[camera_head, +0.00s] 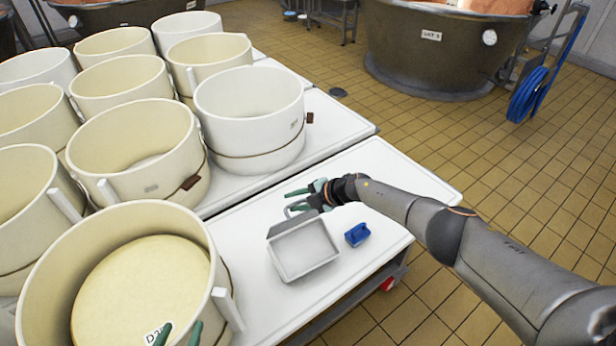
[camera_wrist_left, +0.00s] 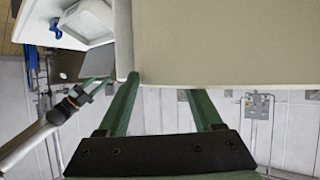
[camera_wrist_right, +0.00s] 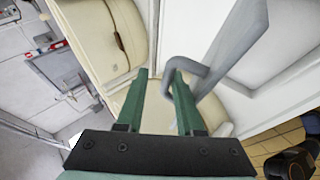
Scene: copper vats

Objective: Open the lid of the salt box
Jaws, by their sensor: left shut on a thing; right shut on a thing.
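The salt box (camera_head: 322,262) is a small pale grey box on the white table, with its inside showing. Its darker grey lid (camera_head: 285,226) is raised at the box's far edge; it also shows in the left wrist view (camera_wrist_left: 70,64). My right gripper (camera_head: 318,188) is at the lid's bar handle (camera_wrist_right: 190,66), with the fingers closed around it. My left gripper (camera_head: 179,334) is at the near rim of the large cream tub (camera_head: 60,262). Its fingers (camera_wrist_left: 163,85) stand apart; what lies between them is hard to see.
Several cream and white tubs (camera_head: 250,110) crowd the tables to the left. A small blue scoop (camera_head: 357,234) lies right of the box. Bare white table (camera_head: 385,170) lies behind and right of it. A large copper vat (camera_head: 430,50) stands at the back.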

